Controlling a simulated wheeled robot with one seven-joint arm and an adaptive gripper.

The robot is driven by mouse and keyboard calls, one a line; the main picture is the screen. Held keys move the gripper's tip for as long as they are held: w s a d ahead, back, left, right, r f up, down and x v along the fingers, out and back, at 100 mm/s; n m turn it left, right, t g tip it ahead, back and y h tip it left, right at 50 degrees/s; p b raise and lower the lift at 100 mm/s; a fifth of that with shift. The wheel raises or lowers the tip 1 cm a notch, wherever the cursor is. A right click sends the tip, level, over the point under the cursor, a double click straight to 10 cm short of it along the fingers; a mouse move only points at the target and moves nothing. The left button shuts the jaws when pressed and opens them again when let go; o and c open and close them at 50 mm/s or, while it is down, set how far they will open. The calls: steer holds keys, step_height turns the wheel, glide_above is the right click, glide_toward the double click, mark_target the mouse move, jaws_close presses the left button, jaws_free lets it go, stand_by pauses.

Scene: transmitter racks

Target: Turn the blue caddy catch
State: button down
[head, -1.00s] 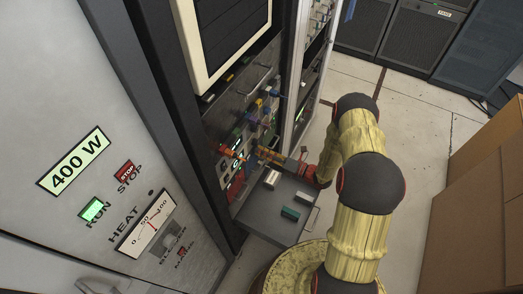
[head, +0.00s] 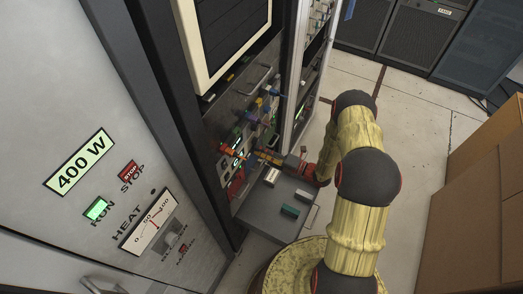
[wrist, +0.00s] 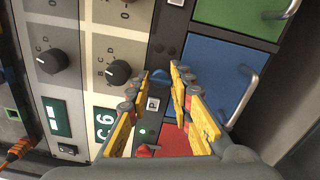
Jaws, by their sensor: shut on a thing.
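The blue caddy (wrist: 208,72) is a blue-fronted panel with a metal bar handle (wrist: 244,101), on the right in the wrist view. Its small blue catch (wrist: 159,77) sits at the caddy's left edge, between my fingertips. My gripper (wrist: 160,73) has yellow fingers with dark tips, one on each side of the catch, and is shut on it. The fingertips partly hide the catch, so its exact angle is hard to tell. In the head view my gripper (head: 267,158) is small against the rack front, and the catch cannot be made out there.
A green caddy (wrist: 238,14) is above the blue one. Two black knobs, one (wrist: 118,72) near my left finger, and a red catch (wrist: 147,151) below are close by. A grey shelf (head: 262,212) with small blocks juts out beneath my arm. Brown boxes (head: 480,190) stand at right.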

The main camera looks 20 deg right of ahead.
steer(key=c, duration=1.7)
jaws_free()
steer(key=shift+o, duration=0.2)
steer(key=v, duration=1.2)
